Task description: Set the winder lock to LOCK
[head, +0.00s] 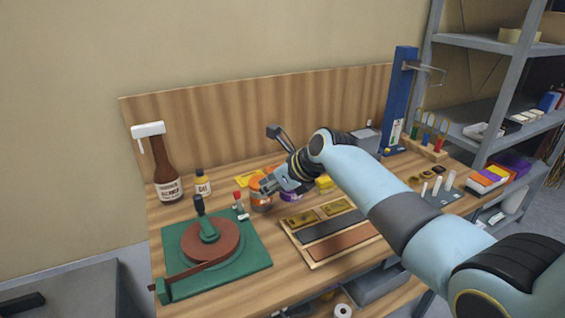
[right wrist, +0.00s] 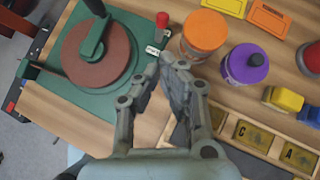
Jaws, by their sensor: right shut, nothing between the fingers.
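The winder (head: 256,250) is a green base plate with a round red-brown disc and a green crank arm with a black knob; it stands at the front left of the bench. In the right wrist view, the winder (right wrist: 120,88) is at upper left. A small red-topped lock lever (right wrist: 162,20) with a white label plate (right wrist: 153,50) sits at the winder's right edge; the label is too small to read. The lock lever shows in the head view (head: 237,195). My right gripper (right wrist: 174,62) is shut and empty, close beside the label plate. My left gripper is out of view.
An orange-lidded jar (right wrist: 204,32) and a purple-capped bottle (right wrist: 246,63) stand right beside my right gripper. A wooden tray (head: 313,262) with plates lies in front.

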